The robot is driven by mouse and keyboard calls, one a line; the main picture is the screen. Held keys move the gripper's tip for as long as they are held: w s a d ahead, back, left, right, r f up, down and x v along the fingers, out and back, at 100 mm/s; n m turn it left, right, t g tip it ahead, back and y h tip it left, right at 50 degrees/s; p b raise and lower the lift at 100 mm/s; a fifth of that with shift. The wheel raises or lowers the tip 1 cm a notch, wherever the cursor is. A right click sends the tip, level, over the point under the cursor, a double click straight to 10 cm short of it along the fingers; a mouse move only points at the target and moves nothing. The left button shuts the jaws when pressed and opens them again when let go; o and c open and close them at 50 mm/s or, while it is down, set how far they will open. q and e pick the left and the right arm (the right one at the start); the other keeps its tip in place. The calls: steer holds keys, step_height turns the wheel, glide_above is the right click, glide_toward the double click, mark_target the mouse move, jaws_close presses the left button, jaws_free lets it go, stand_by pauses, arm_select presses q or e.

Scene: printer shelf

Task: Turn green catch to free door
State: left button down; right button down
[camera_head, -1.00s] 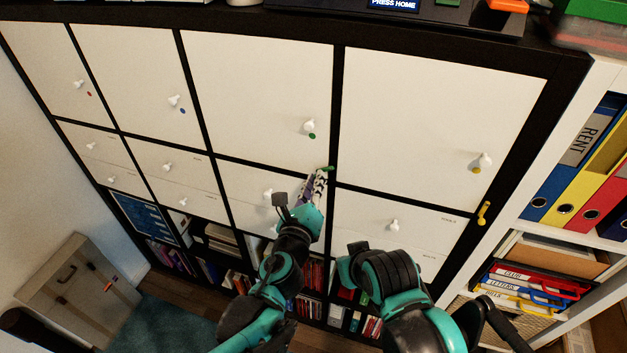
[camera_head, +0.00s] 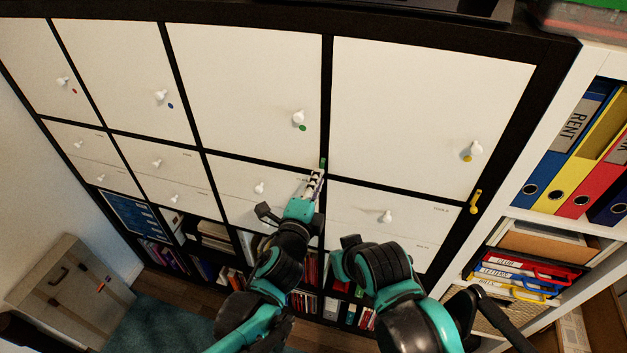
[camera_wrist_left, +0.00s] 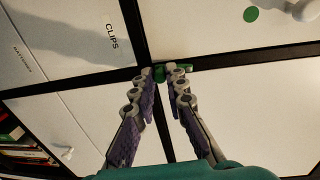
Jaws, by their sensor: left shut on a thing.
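The small green catch (camera_head: 322,163) sits on the black frame at the lower right corner of the white door with a green dot (camera_head: 245,85). It stands upright along the frame post in the head view. My left gripper (camera_head: 316,175) is at the catch, its fingers shut on it. In the left wrist view the catch (camera_wrist_left: 160,73) shows between the fingertips, partly hidden by them. The green-dot door looks shut, with a white knob (camera_head: 298,118). My right arm is at the lower right; its gripper fingers do not show.
A yellow catch (camera_head: 475,201) is on the frame at the right, below the yellow-dot door (camera_head: 430,110). White drawers (camera_head: 385,205) with knobs lie below. A white shelf with binders (camera_head: 560,150) stands at the right, and a grey cabinet (camera_head: 70,290) at the lower left.

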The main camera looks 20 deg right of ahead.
arm_select(q)
steer(key=shift+s+d+n, duration=0.1)
steer(key=shift+d+n, duration=0.05)
steer(key=shift+n, duration=0.55)
steer(key=c, duration=1.5)
jaws_free()
steer(key=shift+c, duration=0.2)
steer(key=shift+s, duration=0.15)
steer(key=v, duration=1.1)
steer(key=shift+s+a, duration=0.3)
